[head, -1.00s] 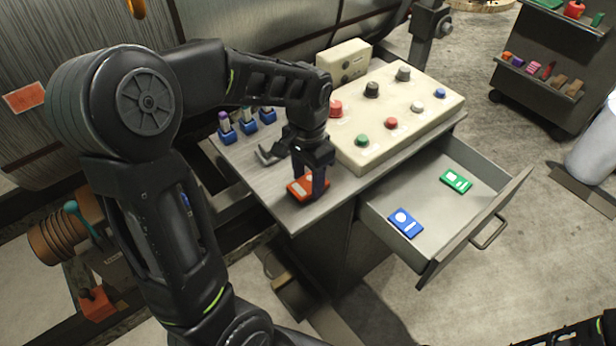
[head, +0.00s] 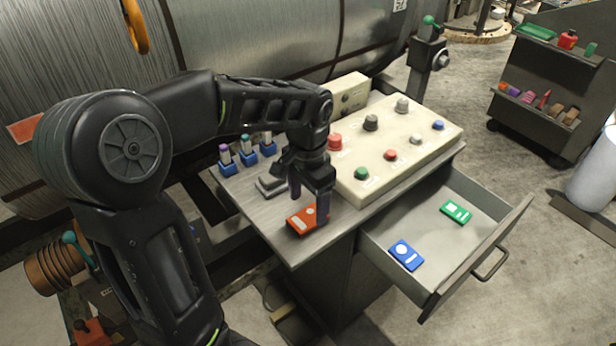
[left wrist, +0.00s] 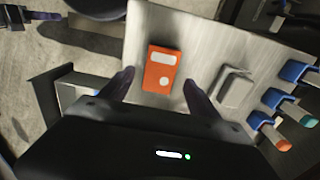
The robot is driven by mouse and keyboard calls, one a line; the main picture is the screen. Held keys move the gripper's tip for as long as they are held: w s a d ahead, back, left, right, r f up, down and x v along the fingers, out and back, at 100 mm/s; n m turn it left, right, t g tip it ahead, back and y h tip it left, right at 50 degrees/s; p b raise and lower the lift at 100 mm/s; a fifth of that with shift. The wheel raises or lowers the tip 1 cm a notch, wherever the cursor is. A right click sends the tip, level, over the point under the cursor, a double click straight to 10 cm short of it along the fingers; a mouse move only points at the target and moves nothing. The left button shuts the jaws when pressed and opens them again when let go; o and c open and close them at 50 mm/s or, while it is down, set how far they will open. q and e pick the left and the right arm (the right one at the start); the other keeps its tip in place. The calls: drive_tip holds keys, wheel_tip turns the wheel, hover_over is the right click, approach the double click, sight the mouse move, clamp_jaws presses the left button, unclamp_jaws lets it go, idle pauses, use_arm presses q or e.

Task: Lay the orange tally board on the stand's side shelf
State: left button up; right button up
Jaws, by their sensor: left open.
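The orange tally board (head: 301,221) lies flat on the grey top of the stand's side shelf (head: 285,246), near its front left corner. In the left wrist view the whole orange board (left wrist: 161,70) shows, with white marks on its face. My left gripper (head: 310,208) is over the board in the head view, its fingers pointing down. In the left wrist view the two fingertips (left wrist: 157,82) are spread wide, with the board between and beyond them, apart from both. The left gripper is open and holds nothing. My right gripper is not in view.
A cream control box (head: 390,140) with several knobs stands right of the gripper. Blue holders (head: 248,157) stand behind it, and a grey block (head: 271,184) lies close by. An open drawer (head: 440,275) holds a blue board (head: 406,255) and a green board (head: 456,212).

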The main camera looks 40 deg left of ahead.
sight(308, 218)
use_arm(q)
wheel_tip(308, 218, up, 9)
drive_tip(key=shift+f, duration=0.2)
idle(0.9)
